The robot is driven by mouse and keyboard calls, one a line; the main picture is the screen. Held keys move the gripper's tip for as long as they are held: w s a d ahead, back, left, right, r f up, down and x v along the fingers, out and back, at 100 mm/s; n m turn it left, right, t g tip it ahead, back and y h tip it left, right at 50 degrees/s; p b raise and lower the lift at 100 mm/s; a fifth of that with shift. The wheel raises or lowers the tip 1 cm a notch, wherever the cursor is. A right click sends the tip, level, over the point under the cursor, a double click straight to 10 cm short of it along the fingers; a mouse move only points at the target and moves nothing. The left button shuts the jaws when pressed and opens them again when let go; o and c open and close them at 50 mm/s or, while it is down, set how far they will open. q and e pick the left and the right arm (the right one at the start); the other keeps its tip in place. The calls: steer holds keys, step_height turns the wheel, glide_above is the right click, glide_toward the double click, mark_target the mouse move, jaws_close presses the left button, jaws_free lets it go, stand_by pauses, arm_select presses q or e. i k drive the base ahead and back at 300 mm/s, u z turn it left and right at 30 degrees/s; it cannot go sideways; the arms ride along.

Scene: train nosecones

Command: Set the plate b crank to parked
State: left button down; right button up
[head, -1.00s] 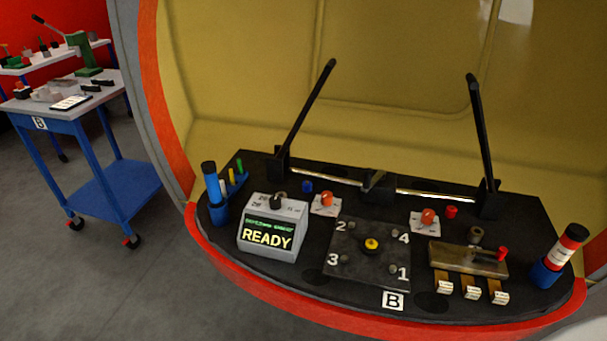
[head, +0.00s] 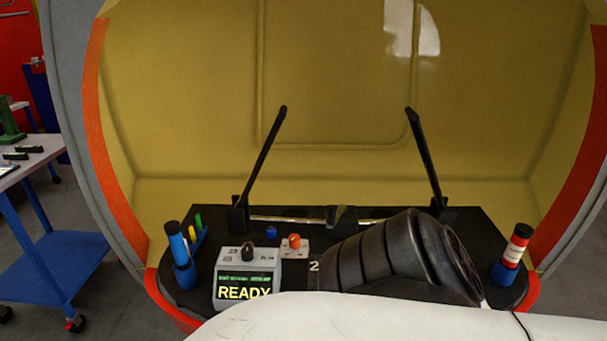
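Plate B is almost wholly hidden behind my own arm in the head view; only its corner near the number 2 (head: 314,267) shows. The crank cannot be made out now, so its setting cannot be told. My white arm link and a black ribbed joint cover the middle and right of the black console (head: 205,220). Neither gripper is in view.
A grey box with a READY display (head: 243,292) stands at the console's left, near an orange knob (head: 294,241) and a blue knob (head: 271,231). Two upright black rods (head: 265,150) (head: 423,155) stand behind. A red-and-white cylinder (head: 515,247) stands right.

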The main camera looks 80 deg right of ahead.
mark_target(334, 216)
steer(key=i, duration=1.6)
steer(key=z, duration=3.7)
steer(key=i, duration=0.5)
steer(key=u, duration=0.05)
steer(key=k, duration=0.55)
steer(key=z, duration=1)
steer(key=k, duration=1.15)
steer(key=z, duration=1.35)
steer(key=i, duration=0.9)
steer(key=u, duration=0.7)
steer(key=i, duration=1.2)
steer(key=u, duration=1.2)
